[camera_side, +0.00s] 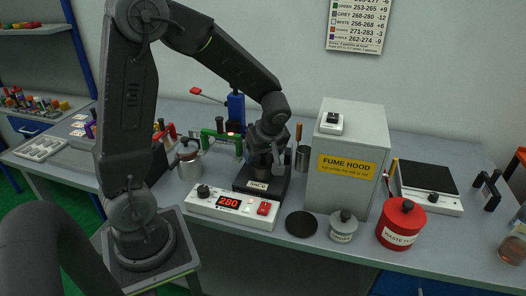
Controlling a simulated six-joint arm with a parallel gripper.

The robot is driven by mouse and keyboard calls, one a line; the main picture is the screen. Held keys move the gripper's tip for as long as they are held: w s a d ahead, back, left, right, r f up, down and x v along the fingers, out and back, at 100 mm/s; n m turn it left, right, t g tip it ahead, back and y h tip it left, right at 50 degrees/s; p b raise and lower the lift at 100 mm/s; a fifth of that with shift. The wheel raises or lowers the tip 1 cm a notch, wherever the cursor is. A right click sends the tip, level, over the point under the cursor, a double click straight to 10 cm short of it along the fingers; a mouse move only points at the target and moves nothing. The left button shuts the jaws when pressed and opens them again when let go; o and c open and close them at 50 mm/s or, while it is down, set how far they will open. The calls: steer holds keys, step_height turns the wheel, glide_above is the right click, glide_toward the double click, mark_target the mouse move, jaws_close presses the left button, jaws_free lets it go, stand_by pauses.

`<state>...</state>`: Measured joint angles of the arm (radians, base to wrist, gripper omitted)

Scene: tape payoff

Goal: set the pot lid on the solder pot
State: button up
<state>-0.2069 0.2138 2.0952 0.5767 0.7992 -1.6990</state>
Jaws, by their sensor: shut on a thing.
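The solder pot (249,186) is a dark block with a white label, standing behind the control box with the red 280 display. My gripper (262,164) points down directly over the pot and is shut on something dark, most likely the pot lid. The lid's outline blends into the dark gripper and pot. I cannot tell whether it touches the pot's rim or hangs just above it.
A flat black disc (301,223) lies in front of the fume hood (352,190). A grey jar (343,228) and a red waste pot (401,226) stand right of it. The control box (233,207) is in front of the pot. A metal kettle (189,162) stands left.

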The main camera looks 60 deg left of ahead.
steer(key=shift+f, duration=0.3)
stand_by(0.5)
steer(key=o, duration=0.9)
steer(key=shift+r, duration=3.55)
